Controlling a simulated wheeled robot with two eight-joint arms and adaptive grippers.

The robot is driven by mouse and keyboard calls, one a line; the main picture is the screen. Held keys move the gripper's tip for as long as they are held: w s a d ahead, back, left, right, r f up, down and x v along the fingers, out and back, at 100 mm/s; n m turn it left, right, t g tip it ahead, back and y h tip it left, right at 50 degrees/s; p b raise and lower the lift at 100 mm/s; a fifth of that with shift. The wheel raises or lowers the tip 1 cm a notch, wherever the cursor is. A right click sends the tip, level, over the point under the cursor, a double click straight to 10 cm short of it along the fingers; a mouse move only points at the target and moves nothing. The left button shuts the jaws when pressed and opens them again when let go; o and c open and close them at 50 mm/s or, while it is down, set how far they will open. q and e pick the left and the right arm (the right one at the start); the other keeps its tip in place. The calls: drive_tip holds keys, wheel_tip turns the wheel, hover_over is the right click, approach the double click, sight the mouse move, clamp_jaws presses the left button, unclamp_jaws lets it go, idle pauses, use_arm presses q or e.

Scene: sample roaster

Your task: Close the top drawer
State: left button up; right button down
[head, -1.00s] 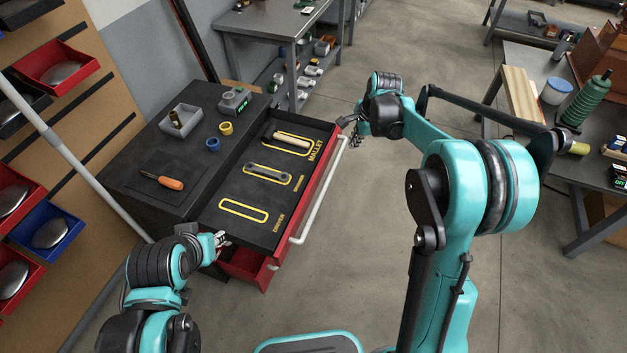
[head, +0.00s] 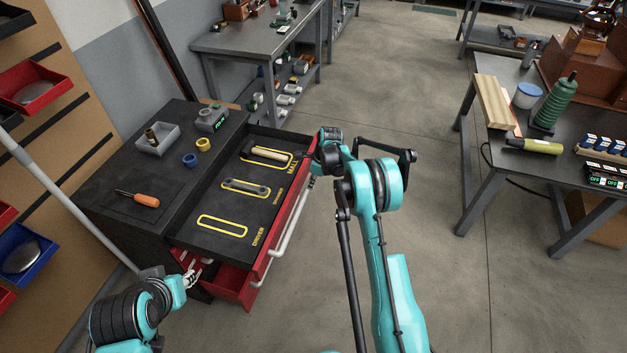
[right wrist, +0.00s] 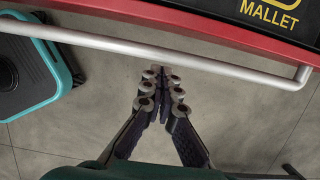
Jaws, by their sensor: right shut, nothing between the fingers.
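The top drawer (head: 185,238) of the dark tool cabinet stands pulled out, with a red front and a long silver handle (head: 291,216). A mallet (head: 267,154) and a wrench (head: 245,187) lie in their yellow outlines; the driver outline is empty. My right gripper (right wrist: 162,78) is shut and empty, its fingertips close to the handle bar near the MALLET end in the right wrist view; contact is unclear. In the head view my own arm mostly hides it. My left gripper (head: 190,279) is by the cabinet's near side; its jaws are too small to judge.
A lower red drawer (head: 228,284) is also partly out beneath. On the cabinet top (head: 120,170) are an orange screwdriver (head: 138,198), a grey bin (head: 157,139), tape rolls and a small device. A workbench (head: 540,160) stands at right, with open floor between.

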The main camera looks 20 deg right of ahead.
sight(306, 193)
drive_tip(key=x, duration=0.1)
drive_tip(key=b+x, duration=0.1)
drive_tip(key=x, duration=0.1)
drive_tip(key=shift+w+a, duration=0.2)
drive_tip(key=shift+a, duration=0.15)
drive_tip(key=shift+w+a+b, duration=0.4)
drive_tip(key=shift+w+a, duration=0.2)
drive_tip(key=shift+a, duration=0.3)
drive_tip(key=shift+w+a+r, duration=0.2)
drive_tip(key=shift+w+a, duration=0.1)
drive_tip(key=shift+a, duration=0.1)
